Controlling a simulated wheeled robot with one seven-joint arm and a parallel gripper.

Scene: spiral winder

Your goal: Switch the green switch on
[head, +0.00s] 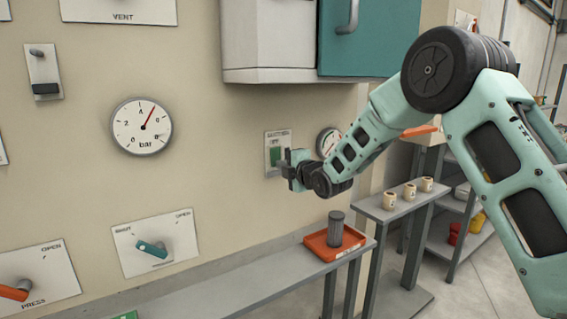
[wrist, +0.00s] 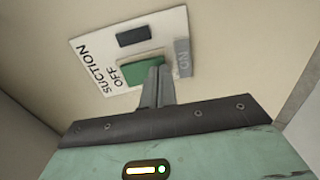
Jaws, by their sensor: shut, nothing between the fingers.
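The green switch (head: 275,155) sits on a pale wall plate (head: 285,138) below the white and teal cabinet. In the wrist view the green switch (wrist: 138,74) lies on the plate marked SUCTION (wrist: 92,62), with OFF on one side and a grey ON patch (wrist: 183,58) on the other. A dark block (wrist: 137,36) sits on the same plate. My gripper (wrist: 160,70) is shut and empty, its fingertips at the ON-side end of the green switch and covering part of it. I cannot tell whether they touch. My gripper (head: 287,170) also shows close against the plate in the head view.
The cabinet (head: 270,40) hangs above the plate. A round gauge (head: 329,141) is just right of it, partly behind my arm. Below, a grey shelf (head: 240,271) bears an orange tray (head: 318,247) with a dark cylinder (head: 336,228). Wall left of the plate is clear up to the bar gauge (head: 141,126).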

